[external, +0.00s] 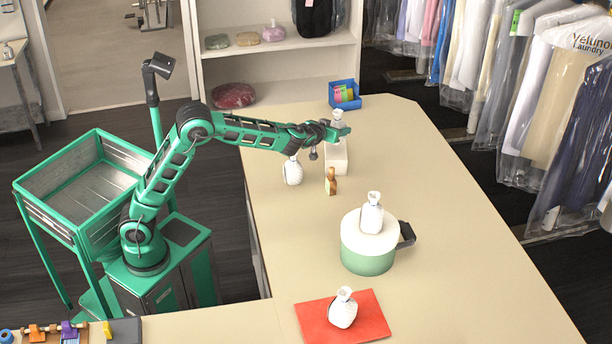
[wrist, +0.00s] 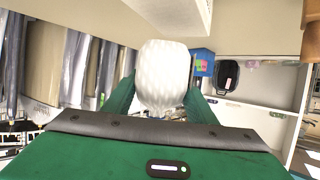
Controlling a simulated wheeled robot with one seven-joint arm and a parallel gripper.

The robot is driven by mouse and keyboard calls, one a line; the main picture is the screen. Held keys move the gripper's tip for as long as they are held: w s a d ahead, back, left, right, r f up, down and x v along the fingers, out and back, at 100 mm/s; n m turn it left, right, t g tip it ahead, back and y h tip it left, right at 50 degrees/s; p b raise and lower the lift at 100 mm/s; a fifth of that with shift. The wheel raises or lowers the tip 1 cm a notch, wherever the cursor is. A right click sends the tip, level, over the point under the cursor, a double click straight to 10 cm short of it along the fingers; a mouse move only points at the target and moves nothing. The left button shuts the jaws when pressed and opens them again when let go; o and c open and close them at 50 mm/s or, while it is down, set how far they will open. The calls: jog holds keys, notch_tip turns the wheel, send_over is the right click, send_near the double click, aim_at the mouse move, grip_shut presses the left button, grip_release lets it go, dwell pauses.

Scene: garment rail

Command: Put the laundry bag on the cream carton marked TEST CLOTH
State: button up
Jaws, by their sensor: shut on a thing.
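My gripper (external: 338,131) is shut on a white laundry bag (external: 337,118), over the cream carton (external: 337,158) on the counter. In the wrist view the white bag (wrist: 163,78) sits between my green fingers (wrist: 160,100). The pale carton (wrist: 178,14) shows at the top edge there, close to the bag. I cannot tell whether the bag touches the carton. My gripper hides part of the carton's top in the external view, and no marking on it is readable.
Similar white bags stand beside my forearm (external: 292,171), on a green-and-cream round container (external: 368,255) and on a red mat (external: 372,316). A small wooden object (external: 331,181) stands just before the carton. A blue bin (external: 345,94) is behind. The counter's right side is clear.

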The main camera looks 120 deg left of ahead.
jog(key=shift+f, duration=1.95)
jog(key=shift+f, duration=0.1)
jog(key=o, duration=1.2)
jog(key=shift+d, duration=0.1)
jog(key=v, duration=1.2)
